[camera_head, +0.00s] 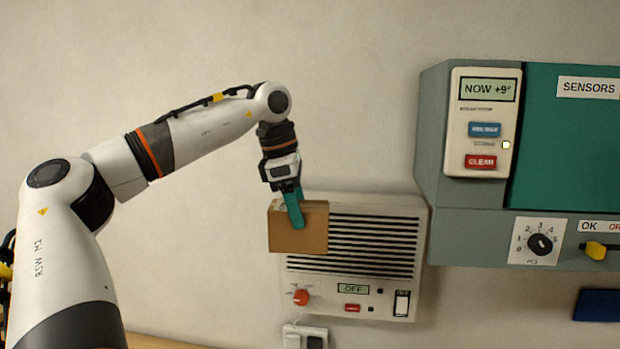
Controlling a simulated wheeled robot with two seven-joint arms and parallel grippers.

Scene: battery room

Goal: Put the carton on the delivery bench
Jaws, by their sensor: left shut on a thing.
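The carton (300,234) is a small brown box, held up in the air in front of a white wall unit. My left gripper (294,208) points down from above, with its green fingers shut on the carton. The near finger lies over the carton's front face; the other finger is mostly hidden. My right gripper is not in view. No bench labelled for delivery can be made out in this view.
Behind the carton is the white wall unit (372,245) with dark slats, a red knob and a display reading OFF. A grey-green cabinet (432,150) marked SENSORS sticks out at the right. A wooden surface edge (150,341) shows at the bottom left. A blue object (597,305) is at the lower right.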

